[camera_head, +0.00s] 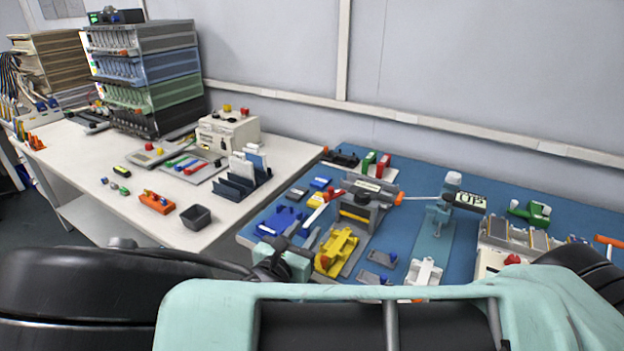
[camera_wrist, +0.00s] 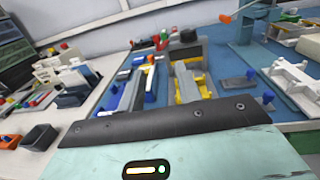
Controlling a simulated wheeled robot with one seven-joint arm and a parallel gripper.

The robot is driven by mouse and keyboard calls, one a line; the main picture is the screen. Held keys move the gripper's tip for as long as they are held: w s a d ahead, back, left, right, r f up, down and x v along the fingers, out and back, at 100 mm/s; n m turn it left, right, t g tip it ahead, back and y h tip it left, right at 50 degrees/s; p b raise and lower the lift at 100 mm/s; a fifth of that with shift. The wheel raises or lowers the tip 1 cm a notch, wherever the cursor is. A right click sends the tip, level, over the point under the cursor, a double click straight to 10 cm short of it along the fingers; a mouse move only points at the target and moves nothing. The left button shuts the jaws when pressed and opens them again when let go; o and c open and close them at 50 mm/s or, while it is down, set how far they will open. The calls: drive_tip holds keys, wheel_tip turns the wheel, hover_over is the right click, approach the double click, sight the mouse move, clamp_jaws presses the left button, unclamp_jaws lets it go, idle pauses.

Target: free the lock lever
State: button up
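I cannot tell for certain which part is the lock lever. A lever with an orange tip (camera_head: 399,199) reaches from the grey fixture toward the blue-grey press (camera_head: 437,215). Its orange tip also shows in the wrist view (camera_wrist: 226,19). The mint end of my arm (camera_head: 285,262) is at the near edge of the blue mat, apart from both levers.
A blue holder (camera_head: 279,221) and a white bracket (camera_head: 423,272) stand on the blue mat (camera_head: 380,160). A sign marked "UP" (camera_head: 470,201) is on the press. The white bench (camera_head: 90,150) to the left holds racks, trays and a dark bin (camera_head: 196,217).

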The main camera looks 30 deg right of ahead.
sight(329, 192)
drive_tip(key=p+x, duration=0.3)
drive_tip(key=x, duration=1.4)
drive_tip(key=shift+w+r, duration=0.2)
drive_tip(key=shift+w, duration=0.2)
clamp_jaws()
